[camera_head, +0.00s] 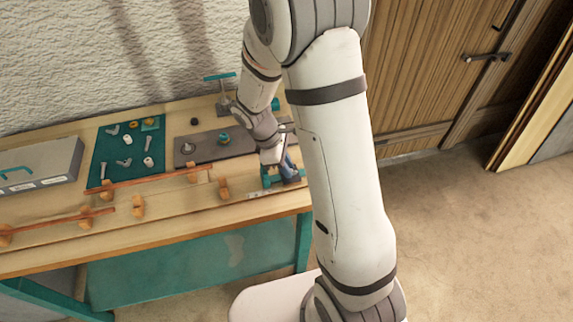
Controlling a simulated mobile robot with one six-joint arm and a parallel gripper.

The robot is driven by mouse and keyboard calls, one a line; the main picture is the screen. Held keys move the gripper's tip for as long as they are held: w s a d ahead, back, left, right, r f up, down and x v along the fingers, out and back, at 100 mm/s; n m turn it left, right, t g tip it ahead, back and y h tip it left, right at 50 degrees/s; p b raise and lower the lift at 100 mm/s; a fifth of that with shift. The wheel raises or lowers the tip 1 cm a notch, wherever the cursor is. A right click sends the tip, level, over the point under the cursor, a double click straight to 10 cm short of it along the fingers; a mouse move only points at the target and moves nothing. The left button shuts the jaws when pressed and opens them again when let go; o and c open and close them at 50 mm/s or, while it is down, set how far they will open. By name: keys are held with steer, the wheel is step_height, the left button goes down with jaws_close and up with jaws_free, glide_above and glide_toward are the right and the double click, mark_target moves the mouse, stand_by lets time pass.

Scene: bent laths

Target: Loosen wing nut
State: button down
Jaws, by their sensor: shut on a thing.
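My gripper (272,155) points down at the right front of the workbench. It is shut at a small teal and grey clamp-like fixture (283,178) near the bench's front edge. The wing nut between the fingers is too small and too covered by my arm to make out clearly. A thin orange-brown lath (150,180) lies bent among wooden pegs to the left of the fixture. A second lath (50,224) lies nearer the front left, also at pegs.
A teal mat (105,168) holds several small metal and white parts. A grey box (45,165) with a teal handle stands at left. A dark metal plate (200,148) lies behind the laths, with a teal-topped tool (220,78) at the back. Open floor (480,240) lies right.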

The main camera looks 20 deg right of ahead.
steer(key=m, duration=0.2)
steer(key=m+g, duration=0.1)
steer(key=m, duration=0.1)
steer(key=shift+w+d+y, duration=0.1)
steer(key=shift+w+y, duration=0.1)
steer(key=shift+y, duration=0.1)
steer(key=shift+d+m+g+y, duration=0.1)
steer(key=shift+m+g+y, duration=0.45)
steer(key=shift+m, duration=1.05)
steer(key=c, duration=1.3)
jaws_free()
steer(key=shift+c, duration=0.2)
steer(key=b+v, duration=0.1)
steer(key=v, duration=0.7)
